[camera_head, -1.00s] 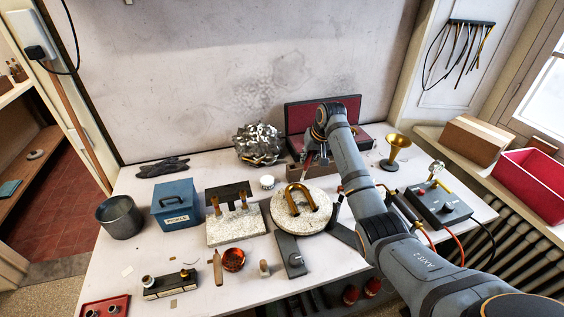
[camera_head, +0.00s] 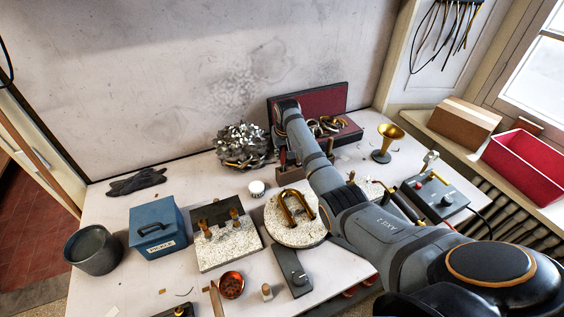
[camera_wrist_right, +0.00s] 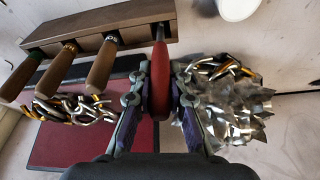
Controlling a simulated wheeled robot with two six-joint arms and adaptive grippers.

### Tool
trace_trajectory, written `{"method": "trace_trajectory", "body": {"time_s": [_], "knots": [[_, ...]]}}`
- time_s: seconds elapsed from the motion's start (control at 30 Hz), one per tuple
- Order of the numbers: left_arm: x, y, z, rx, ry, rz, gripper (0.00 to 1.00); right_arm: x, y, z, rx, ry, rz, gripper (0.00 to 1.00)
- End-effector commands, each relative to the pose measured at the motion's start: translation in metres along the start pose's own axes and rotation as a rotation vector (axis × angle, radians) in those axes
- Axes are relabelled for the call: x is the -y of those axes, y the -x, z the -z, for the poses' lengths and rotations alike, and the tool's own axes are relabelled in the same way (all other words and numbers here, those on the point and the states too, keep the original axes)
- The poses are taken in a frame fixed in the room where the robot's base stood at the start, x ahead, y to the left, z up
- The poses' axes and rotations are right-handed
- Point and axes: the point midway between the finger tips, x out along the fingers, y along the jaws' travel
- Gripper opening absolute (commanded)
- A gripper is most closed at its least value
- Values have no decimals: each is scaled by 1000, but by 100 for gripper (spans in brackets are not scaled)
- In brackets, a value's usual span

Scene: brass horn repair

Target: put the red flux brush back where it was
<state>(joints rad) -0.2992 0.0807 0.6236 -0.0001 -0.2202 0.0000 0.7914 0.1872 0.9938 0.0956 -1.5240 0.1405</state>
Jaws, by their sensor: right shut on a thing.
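My right gripper (camera_wrist_right: 160,88) is shut on the red flux brush (camera_wrist_right: 159,72), around its red handle. In the wrist view, the far, thin end of the brush reaches the right end of a wooden tool rack (camera_wrist_right: 95,42). I cannot tell whether it is inside a hole there or only over it. The rack also shows in the head view (camera_head: 294,188), in front of the red case; my arm hides part of it and most of the gripper. My left gripper is in no view.
Several wooden-handled tools (camera_wrist_right: 102,68) stand in the rack close beside the brush. A crumpled metal heap (camera_head: 243,143) lies left of it and the open red case (camera_head: 312,110) behind. A white jar (camera_head: 257,188) and a round plate with a brass bow (camera_head: 296,208) are in front.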

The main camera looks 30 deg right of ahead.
Motion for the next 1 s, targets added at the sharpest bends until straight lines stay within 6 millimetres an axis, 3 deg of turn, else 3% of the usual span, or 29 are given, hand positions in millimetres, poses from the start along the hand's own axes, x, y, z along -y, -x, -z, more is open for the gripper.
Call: {"method": "trace_trajectory", "body": {"time_s": [0.13, 0.37, 0.7, 0.73, 0.8, 0.87, 1.0], "knots": [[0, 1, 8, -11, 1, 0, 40, 0, -5, -2, 2, 0, 0, 0], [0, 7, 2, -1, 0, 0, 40, 0, -36, -11, 1, 0, 1, 0], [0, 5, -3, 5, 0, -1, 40, 0, -41, -12, 0, 0, 1, 0], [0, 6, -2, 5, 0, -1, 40, 0, -40, -12, 0, 0, 1, 20], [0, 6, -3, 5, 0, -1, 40, 0, -40, -12, 0, 0, 1, 30], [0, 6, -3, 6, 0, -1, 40, 0, -40, -12, 0, 0, 1, 38], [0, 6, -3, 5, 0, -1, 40, 0, -40, -12, 0, 0, 1, 39]]}}
